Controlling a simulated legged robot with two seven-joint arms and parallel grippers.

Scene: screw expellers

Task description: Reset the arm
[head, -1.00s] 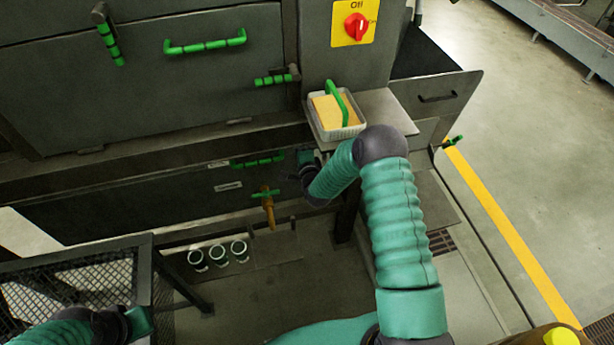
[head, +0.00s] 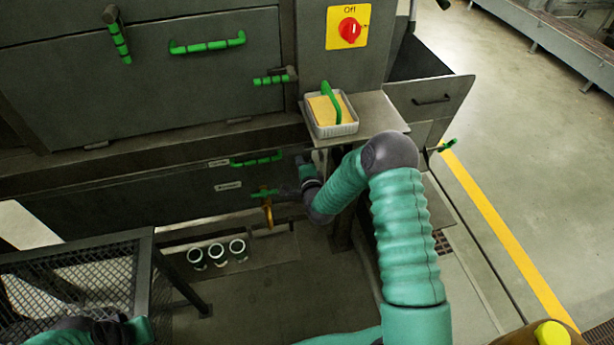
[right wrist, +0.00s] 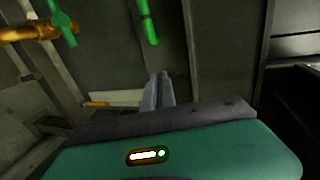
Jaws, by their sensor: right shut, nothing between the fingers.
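My right gripper (head: 285,190) is at the lower front of the grey machine, just right of the brass valve (head: 267,213) and its green handle (head: 264,193). Its closed fingers also show in the right wrist view (right wrist: 158,88), with nothing between them. In that view the brass valve (right wrist: 28,33) and green handle (right wrist: 64,28) are at the upper left, apart from the fingers. My left gripper (head: 137,330) is partly in view at the lower left of the head view; its fingers cannot be made out.
A white basket (head: 333,128) with a yellow block and green-handled tool sits on the shelf (head: 378,112) above my right forearm. Three cups (head: 217,253) stand on the low ledge. A mesh-sided frame (head: 75,270) is at lower left. Open floor (head: 520,150) lies right.

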